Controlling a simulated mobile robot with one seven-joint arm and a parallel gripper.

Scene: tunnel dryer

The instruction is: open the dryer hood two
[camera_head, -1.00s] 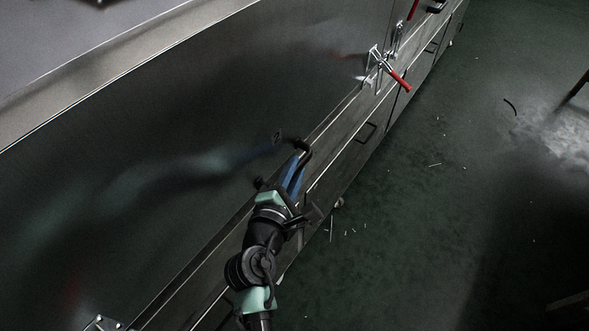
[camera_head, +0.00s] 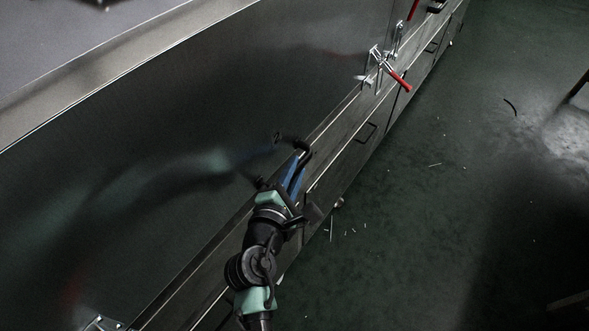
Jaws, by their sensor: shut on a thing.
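The dryer hood (camera_head: 200,110) is a large dark, shiny metal panel on the left, with a paler top edge. A black handle (camera_head: 300,146) stands out from the hood near its lower edge. My gripper (camera_head: 301,160) comes up from below and is shut on this handle; its blue fingers partly hide it. The hood's lower edge lies close along the base ledge, and I see no clear gap there. My arm's reflection shows in the panel.
Red-handled clamps (camera_head: 397,80) sit at the hood's lower edge, up and to the right. Below the ledge are lower panels with black handles (camera_head: 367,132). The dark green floor (camera_head: 430,200) on the right is mostly clear, with small scattered bits.

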